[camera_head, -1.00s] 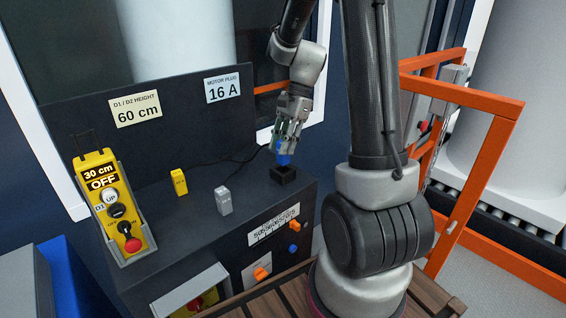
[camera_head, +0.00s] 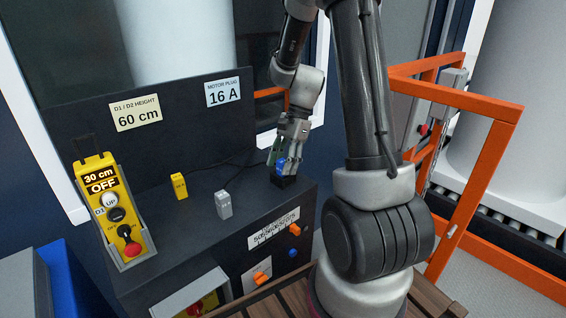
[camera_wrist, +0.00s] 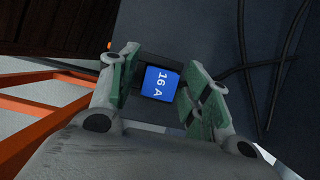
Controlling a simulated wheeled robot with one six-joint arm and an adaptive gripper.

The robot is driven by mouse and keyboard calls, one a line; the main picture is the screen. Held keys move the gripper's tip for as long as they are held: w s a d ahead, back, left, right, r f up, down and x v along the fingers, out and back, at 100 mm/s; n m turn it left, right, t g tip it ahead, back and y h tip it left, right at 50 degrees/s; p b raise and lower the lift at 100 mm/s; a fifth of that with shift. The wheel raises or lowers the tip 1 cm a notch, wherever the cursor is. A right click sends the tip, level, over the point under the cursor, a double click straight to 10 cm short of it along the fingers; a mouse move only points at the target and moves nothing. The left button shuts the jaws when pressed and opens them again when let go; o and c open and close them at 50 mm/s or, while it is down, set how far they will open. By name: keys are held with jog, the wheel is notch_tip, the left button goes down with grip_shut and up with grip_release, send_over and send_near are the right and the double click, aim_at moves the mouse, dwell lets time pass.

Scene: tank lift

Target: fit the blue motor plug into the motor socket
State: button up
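The blue motor plug (camera_head: 280,163), marked "16 A" on top in the wrist view (camera_wrist: 160,84), stands in the black motor socket (camera_head: 285,181) on the console's right end. It looks upright and low in the socket; how deep it sits is hidden. My gripper (camera_head: 285,160) is around the plug from above. In the wrist view its green-padded fingers (camera_wrist: 157,88) are spread on either side of the plug, with a dark gap at the left finger and a narrower one at the right.
A yellow plug (camera_head: 179,186) and a grey plug (camera_head: 224,205) stand on the console (camera_head: 160,225) to the left. A yellow pendant (camera_head: 120,210) reading "30 cm OFF" sits further left. Dark cables run behind the socket. An orange rail (camera_head: 480,165) stands at right.

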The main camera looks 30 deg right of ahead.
jog(key=s+v, duration=0.1)
jog(key=v, duration=1.1)
jog(key=s+a+r+n+t+h, duration=0.2)
jog(key=s+r+n, duration=0.1)
jog(key=s+n, duration=0.5)
jog(key=s+a+r+n+t+h, duration=0.2)
jog(key=s+n, duration=0.5)
jog(key=s, duration=0.4)
notch_tip(320, 180, up, 3)
jog(key=shift+s+a+f+n+t, duration=0.25)
jog(key=shift+a+n+t, duration=0.15)
jog(key=shift+a+t, duration=0.25)
dwell(0.3)
